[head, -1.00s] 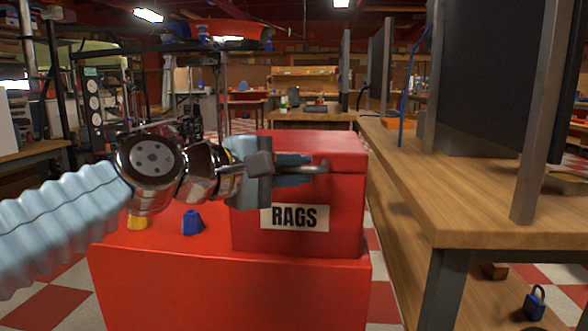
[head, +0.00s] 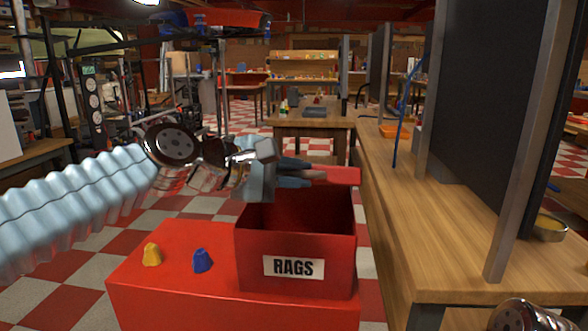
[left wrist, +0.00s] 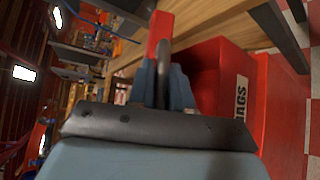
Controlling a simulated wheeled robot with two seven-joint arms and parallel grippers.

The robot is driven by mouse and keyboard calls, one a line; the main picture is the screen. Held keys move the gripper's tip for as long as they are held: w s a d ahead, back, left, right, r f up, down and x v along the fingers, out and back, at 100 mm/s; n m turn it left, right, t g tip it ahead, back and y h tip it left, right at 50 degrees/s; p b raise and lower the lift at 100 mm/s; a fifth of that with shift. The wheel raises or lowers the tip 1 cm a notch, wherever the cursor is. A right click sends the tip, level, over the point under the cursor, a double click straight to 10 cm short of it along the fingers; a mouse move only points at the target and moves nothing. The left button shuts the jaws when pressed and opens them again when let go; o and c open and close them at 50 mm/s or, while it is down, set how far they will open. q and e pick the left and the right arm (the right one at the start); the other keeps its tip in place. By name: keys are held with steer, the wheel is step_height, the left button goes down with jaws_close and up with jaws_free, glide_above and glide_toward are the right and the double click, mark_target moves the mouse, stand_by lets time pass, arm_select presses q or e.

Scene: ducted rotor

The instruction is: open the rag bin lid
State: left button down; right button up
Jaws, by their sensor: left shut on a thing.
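The red rag bin (head: 345,250), with a white RAGS label on its front, stands open. Its dark red inside shows from above. The red lid (head: 343,176) is swung up at the bin's rear and appears nearly edge-on. My left gripper (head: 300,175) is above the bin's rear left part, with its fingers at the lid. In the left wrist view the fingers (left wrist: 165,88) are closed around the lid's dark handle (left wrist: 163,55), with the red lid (left wrist: 158,32) behind it. The fingers hide part of the lid and handle. My right gripper is out of view.
The bin sits on a red cabinet top (head: 190,265), with a yellow piece (head: 151,254) and a blue piece (head: 202,260) left of it. A wooden workbench (head: 430,210) runs close along the right. Checkered floor lies beyond.

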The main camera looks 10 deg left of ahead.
arm_select(q)
steer(key=shift+w+r+p, duration=0.45)
steer(key=shift+w+r, duration=0.15)
steer(key=shift+r, duration=0.3)
steer(key=shift+w+r+p, duration=0.45)
steer(key=shift+w+r, duration=0.1)
steer(key=shift+r, duration=0.4)
steer(key=shift+w+r+p, duration=0.45)
steer(key=shift+w+r, duration=0.15)
steer(key=shift+r, duration=0.3)
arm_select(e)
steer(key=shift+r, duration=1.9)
arm_select(q)
steer(key=c, duration=1.2)
jaws_free()
steer(key=shift+o, duration=0.2)
steer(key=b+v, duration=0.1)
steer(key=v, duration=1.2)
steer(key=shift+s+a, duration=0.25)
steer(key=shift+s, duration=0.05)
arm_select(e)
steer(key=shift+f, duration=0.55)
arm_select(q)
steer(key=shift+c, duration=0.3)
